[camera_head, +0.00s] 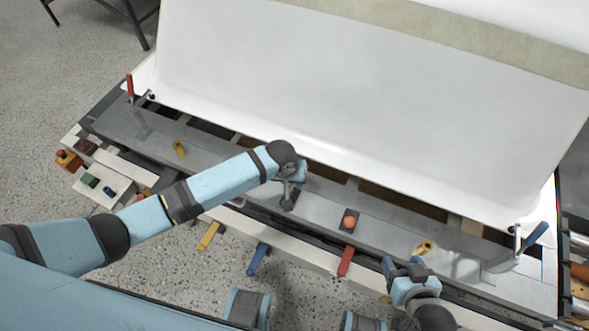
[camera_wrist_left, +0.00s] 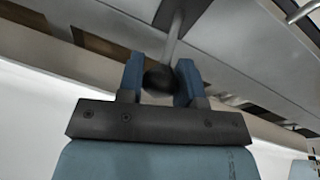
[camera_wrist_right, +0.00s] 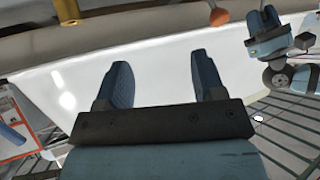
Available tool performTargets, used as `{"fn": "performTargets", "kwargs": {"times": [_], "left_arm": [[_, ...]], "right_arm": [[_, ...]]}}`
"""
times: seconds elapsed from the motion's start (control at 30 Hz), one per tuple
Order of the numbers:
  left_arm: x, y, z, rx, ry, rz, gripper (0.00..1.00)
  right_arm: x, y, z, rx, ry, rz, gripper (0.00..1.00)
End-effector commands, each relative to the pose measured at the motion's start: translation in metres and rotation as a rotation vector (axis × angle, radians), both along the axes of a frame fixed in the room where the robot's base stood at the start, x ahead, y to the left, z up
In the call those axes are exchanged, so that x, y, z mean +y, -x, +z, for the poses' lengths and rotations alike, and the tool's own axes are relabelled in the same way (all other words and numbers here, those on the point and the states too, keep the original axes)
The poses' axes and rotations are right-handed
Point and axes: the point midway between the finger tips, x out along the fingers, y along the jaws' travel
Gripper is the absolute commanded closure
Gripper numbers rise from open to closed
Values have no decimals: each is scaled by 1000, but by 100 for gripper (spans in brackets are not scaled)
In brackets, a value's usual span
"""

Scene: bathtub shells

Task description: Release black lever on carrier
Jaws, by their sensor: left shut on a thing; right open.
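The black lever shows in the left wrist view as a dark rounded knob (camera_wrist_left: 160,79) on a thin grey shaft. My left gripper (camera_wrist_left: 159,75) is shut on this knob, one blue finger on each side. In the head view my left gripper (camera_head: 291,178) is over the middle of the grey carrier (camera_head: 320,215), and the wrist partly hides the lever; its dark slot (camera_head: 289,200) shows just below. My right gripper (camera_head: 398,265) is open and empty near the carrier's front edge, right of the middle. The right wrist view shows its fingers (camera_wrist_right: 160,85) apart with nothing between them.
The large white tub shell (camera_head: 350,100) rises behind the carrier. An orange ball knob (camera_head: 349,222) stands right of my left gripper. Red (camera_head: 346,261), blue (camera_head: 257,258) and yellow (camera_head: 209,236) handles line the front. A red-handled clamp (camera_head: 129,86) and a blue-handled clamp (camera_head: 537,234) stand at the ends.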

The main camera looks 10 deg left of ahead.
Motion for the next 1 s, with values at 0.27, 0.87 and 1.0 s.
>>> {"fn": "performTargets", "kwargs": {"times": [0.27,0.87,1.0], "left_arm": [[4,25,4,-242,49,1,100],[11,52,-7,-617,120,2,100],[11,54,-7,-648,126,2,100]], "right_arm": [[-4,6,20,-18,30,20,37],[-1,7,6,-8,20,20,37],[-1,6,7,-9,18,17,37]]}}
